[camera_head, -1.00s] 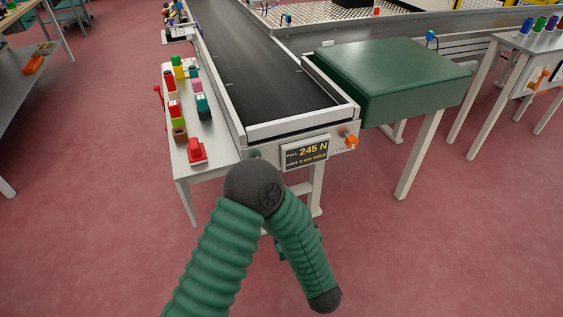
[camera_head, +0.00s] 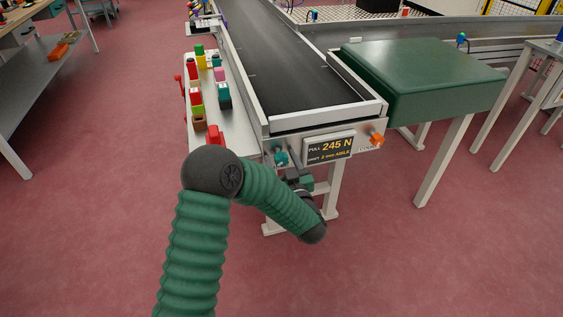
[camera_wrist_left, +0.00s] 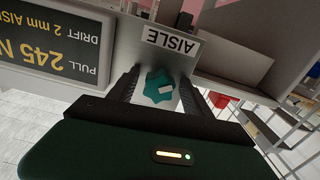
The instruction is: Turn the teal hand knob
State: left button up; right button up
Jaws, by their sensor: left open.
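The teal hand knob (camera_head: 281,158) is on the front end panel of the conveyor, left of the "PULL 245 N" display. In the left wrist view the lobed teal knob (camera_wrist_left: 160,87) has a pale mark and sits below the "AISLE" label. My left gripper (camera_head: 291,172) is open in front of the panel, close to the knob. In the wrist view its two dark fingers (camera_wrist_left: 159,92) stand on either side of the knob, with gaps showing. I cannot tell how deep the fingertips reach. My right gripper is not in view.
The display (camera_head: 330,147) and an orange knob (camera_head: 377,139) are to the right on the panel. A side table (camera_head: 234,132) with coloured blocks and a red control (camera_head: 215,136) stands left. A green box-topped stand (camera_head: 420,85) is right. The red floor in front is open.

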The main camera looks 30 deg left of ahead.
pick_arm(q)
jog(key=shift+d, duration=0.1)
jog(key=shift+c, duration=0.4)
jog(key=shift+c, duration=1)
grip_shut()
jog(key=shift+n, duration=0.4)
jog(key=n+p, duration=0.1)
jog(key=n, duration=0.1)
jog(key=shift+n, duration=0.4)
jog(key=n, duration=0.4)
jog(key=shift+n, duration=0.3)
